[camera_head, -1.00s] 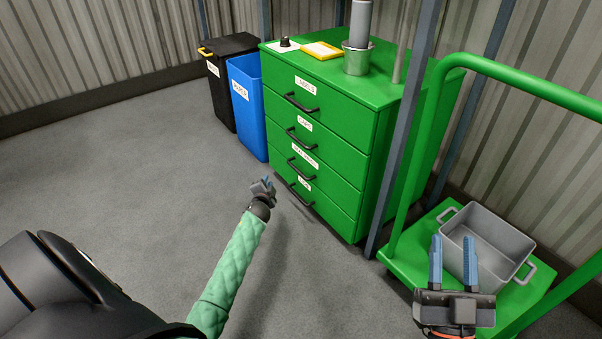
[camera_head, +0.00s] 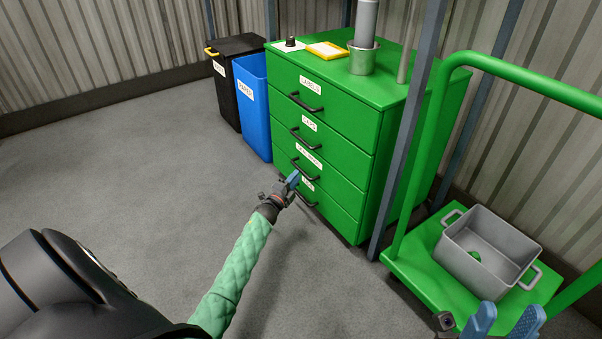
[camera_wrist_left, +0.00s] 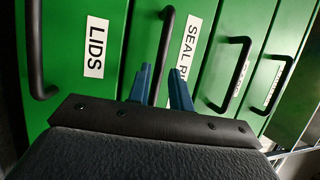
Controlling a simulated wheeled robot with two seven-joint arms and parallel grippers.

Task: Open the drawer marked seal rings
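The green cabinet (camera_head: 340,215) has several drawers with black bar handles. The drawer marked seal rings (camera_head: 338,182) is second from the bottom and looks closed. Its handle (camera_head: 304,170) is just ahead of my left gripper (camera_head: 292,181). In the left wrist view, the seal rings label (camera_wrist_left: 188,48) is partly cut off, and the handle (camera_wrist_left: 163,55) appears between the open, parted fingers of my left gripper (camera_wrist_left: 160,88). I cannot tell whether the fingers touch it. My right gripper (camera_head: 506,322) is open and empty at the bottom edge of the head view.
The lids drawer (camera_head: 330,215) is below. A blue bin (camera_head: 252,110) and a black bin (camera_head: 226,90) stand left of the cabinet. A grey post (camera_head: 405,140) and a green cart (camera_head: 420,245) with a grey tub (camera_head: 465,262) stand to the right. The floor in front is clear.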

